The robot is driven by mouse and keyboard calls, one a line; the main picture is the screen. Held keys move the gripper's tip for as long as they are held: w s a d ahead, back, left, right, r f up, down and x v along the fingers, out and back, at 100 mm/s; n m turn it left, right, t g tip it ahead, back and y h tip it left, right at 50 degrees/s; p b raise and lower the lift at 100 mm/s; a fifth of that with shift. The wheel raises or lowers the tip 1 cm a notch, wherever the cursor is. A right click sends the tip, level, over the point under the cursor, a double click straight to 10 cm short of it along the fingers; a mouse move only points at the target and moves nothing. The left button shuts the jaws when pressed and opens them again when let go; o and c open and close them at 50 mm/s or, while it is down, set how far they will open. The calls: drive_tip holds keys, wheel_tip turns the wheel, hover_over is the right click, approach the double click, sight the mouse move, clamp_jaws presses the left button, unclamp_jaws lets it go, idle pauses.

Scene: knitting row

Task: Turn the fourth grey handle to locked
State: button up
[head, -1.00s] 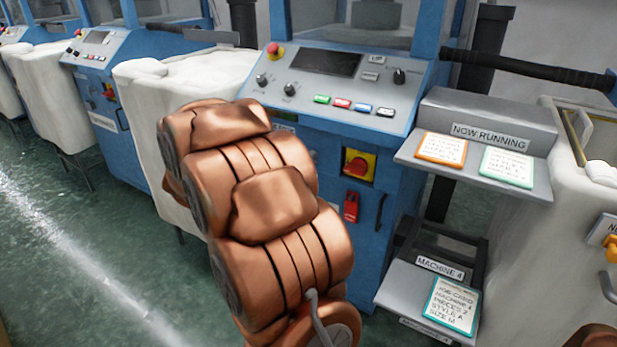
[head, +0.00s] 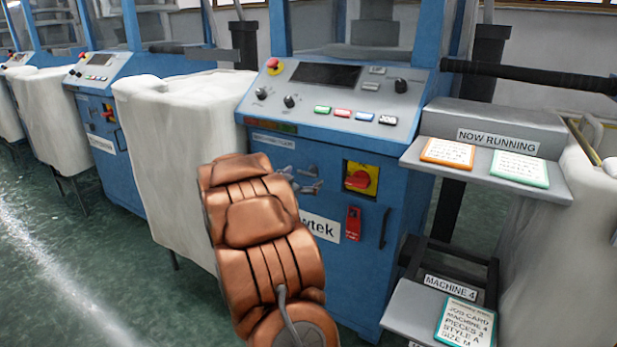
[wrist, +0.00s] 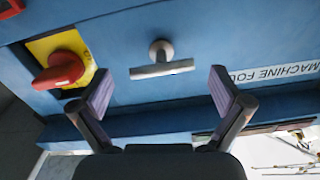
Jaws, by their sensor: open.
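The grey T-shaped handle (wrist: 163,69) shows on the blue panel in the wrist view, its bar nearly level in that picture. My gripper (wrist: 160,88) is open, with one finger on each side below the handle's bar. The bar lies ahead of the gap between the fingers, and I see no contact. A white label (wrist: 275,74), reading "MACHINE FOU" upside down, is to the right of the handle. In the head view, my arm covers part of the front panel, and small grey shapes beyond it cannot be clearly told apart as handle or fingers.
A red rotary switch on a yellow plate (head: 361,179) is right of my arm; it also shows left of the handle in the wrist view (wrist: 62,68). A red tag (head: 353,224) hangs below it. A grey card shelf (head: 540,180) juts out at right.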

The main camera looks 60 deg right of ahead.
sight(310, 172)
drive_tip(key=shift+w+d, duration=0.1)
drive_tip(key=shift+d, duration=1.25)
drive_tip(key=shift+c, duration=0.4)
drive_tip(key=c, duration=0.9)
drive_tip(key=shift+c, duration=0.2)
